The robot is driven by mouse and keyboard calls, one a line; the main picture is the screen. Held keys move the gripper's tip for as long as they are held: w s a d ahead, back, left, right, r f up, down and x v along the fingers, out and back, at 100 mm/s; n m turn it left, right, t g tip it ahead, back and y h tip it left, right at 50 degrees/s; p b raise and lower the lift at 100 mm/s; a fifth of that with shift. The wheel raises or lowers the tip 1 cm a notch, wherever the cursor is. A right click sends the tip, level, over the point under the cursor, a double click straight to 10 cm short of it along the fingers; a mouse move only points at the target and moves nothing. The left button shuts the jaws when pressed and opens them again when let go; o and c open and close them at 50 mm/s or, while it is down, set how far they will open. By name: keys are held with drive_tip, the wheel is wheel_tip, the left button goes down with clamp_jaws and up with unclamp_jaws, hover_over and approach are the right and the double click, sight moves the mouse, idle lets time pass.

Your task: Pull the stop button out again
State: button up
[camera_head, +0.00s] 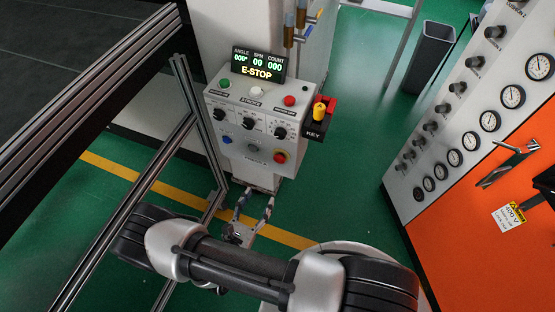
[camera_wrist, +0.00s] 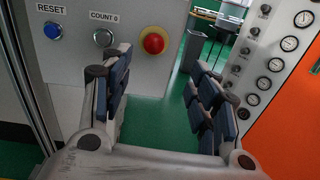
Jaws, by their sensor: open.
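The stop button (camera_head: 280,157) is a red mushroom head on a yellow ring, low on the right of the grey control panel (camera_head: 232,104). In the wrist view the stop button (camera_wrist: 154,41) shows at the upper middle, beyond my fingers and above the gap between them. My gripper (camera_head: 254,210) is below the panel in the head view. In the wrist view my gripper (camera_wrist: 160,75) is open and empty, apart from the button. The display (camera_head: 257,65) on top of the panel reads E-STOP. Whether the button is pressed in is hard to tell.
A blue RESET button (camera_wrist: 53,30) and a grey COUNT 0 button (camera_wrist: 103,37) sit left of the stop button. A yellow key (camera_head: 319,110) sticks out on the panel's right. A metal frame (camera_head: 186,95) stands left; an orange gauge cabinet (camera_head: 470,205) stands right.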

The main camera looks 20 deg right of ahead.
drive_tip(key=f, duration=0.1)
drive_tip(key=n+b, duration=0.1)
drive_tip(key=b, duration=0.1)
approach(278, 161)
drive_tip(key=shift+t+y, duration=0.3)
drive_tip(key=shift+y, duration=0.1)
drive_tip(key=x, duration=0.9)
drive_tip(key=shift+d+r, duration=0.1)
drive_tip(key=shift+d, duration=0.3)
clamp_jaws()
